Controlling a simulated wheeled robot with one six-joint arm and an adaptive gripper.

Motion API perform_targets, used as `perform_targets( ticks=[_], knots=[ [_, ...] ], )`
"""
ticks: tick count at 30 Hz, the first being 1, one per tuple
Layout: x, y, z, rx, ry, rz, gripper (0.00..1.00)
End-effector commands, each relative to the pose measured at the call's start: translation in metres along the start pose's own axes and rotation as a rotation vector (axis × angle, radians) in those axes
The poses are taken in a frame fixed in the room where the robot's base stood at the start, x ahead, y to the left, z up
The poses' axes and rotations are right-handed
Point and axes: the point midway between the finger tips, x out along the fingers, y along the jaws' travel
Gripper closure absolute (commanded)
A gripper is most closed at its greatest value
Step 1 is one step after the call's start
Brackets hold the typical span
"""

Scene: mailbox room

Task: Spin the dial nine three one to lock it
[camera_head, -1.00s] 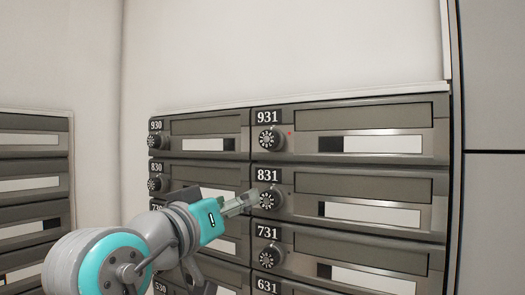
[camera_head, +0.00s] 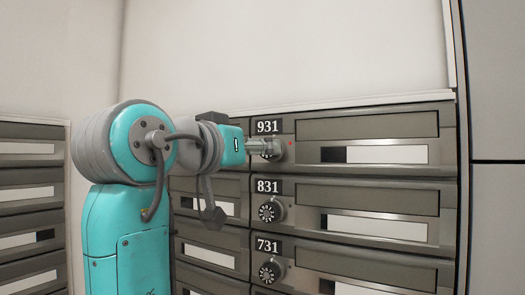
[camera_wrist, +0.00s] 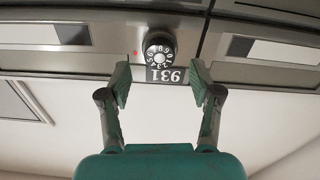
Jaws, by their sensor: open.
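The dial of mailbox 931 (camera_wrist: 159,48) is a round black knob with white numbers; the wrist view is upside down. Its number plate 931 (camera_head: 268,126) shows above it in the head view. My gripper (camera_head: 268,147) is at the height of this dial and partly hides it in the head view. In the wrist view my gripper (camera_wrist: 160,84) is open, with one finger on each side of the number plate and the dial just beyond the fingertips. I cannot tell whether the fingers touch anything. A small red light (camera_head: 291,142) shows right of the dial.
Dial 831 (camera_head: 271,210) and dial 731 (camera_head: 271,270) are below on the same cabinet. Another bank of mailboxes (camera_head: 30,213) stands at the left. The wall above the cabinet (camera_head: 290,55) is bare.

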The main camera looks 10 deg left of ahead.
Motion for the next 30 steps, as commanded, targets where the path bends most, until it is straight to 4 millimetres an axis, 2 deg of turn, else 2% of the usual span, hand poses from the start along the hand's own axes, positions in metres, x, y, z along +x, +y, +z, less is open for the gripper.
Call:
perform_targets(
  ticks=[3,7,18,19,26,30],
  knots=[
    [0.017,0.001,0.000,-0.001,-0.001,0.002,0.36],
    [0.028,0.000,0.000,-0.001,-0.001,0.000,0.36],
    [0.034,0.000,0.000,0.000,0.000,-0.001,0.36],
    [0.034,0.000,0.000,0.000,0.000,-0.001,0.39],
    [0.034,0.000,0.000,0.000,0.000,-0.001,0.96],
    [0.034,0.000,0.000,0.001,0.000,-0.001,0.96]
  ],
)
